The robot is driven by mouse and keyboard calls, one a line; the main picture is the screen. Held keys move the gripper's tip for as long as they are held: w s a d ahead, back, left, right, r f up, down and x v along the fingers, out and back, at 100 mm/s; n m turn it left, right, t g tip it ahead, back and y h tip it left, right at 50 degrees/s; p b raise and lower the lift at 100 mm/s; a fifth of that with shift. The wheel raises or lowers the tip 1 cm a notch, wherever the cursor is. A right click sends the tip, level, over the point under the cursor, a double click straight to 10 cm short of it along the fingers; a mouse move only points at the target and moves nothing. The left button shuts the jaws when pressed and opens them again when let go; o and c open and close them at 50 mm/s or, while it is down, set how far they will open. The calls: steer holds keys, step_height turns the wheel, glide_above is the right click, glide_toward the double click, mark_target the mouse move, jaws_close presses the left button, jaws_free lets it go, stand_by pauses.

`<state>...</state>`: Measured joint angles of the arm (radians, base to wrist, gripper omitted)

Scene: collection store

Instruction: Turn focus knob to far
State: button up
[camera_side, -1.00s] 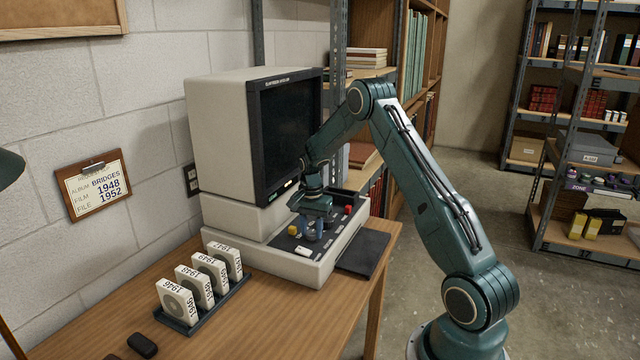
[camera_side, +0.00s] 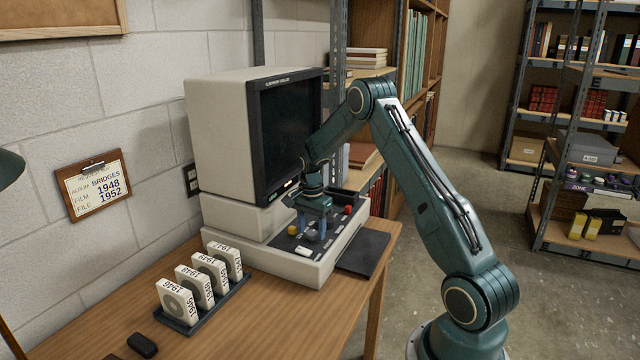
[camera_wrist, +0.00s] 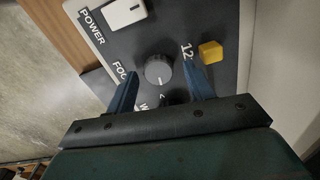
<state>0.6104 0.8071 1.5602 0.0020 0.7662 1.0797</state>
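The focus knob (camera_wrist: 158,70) is a round dark grey dial with a short white pointer line, on the dark control panel (camera_wrist: 205,20). In the wrist view the line points toward my gripper, near the bottom. My gripper (camera_wrist: 161,72) is open, with one blue finger on each side of the knob. Gaps show between knob and fingers. The left finger partly covers a label starting "FO".
A white power switch (camera_wrist: 124,13) and a yellow button (camera_wrist: 210,51) sit close to the knob. A red button (camera_side: 348,209) is on the panel's right. The reader's screen (camera_side: 290,130) stands behind. Labelled film boxes (camera_side: 200,285) stand in a rack on the desk.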

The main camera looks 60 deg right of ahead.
mark_target(312, 232)
steer(key=shift+a, duration=0.1)
stand_by(0.3)
step_height(312, 232, up, 14)
steer(key=shift+f, duration=0.15)
stand_by(0.5)
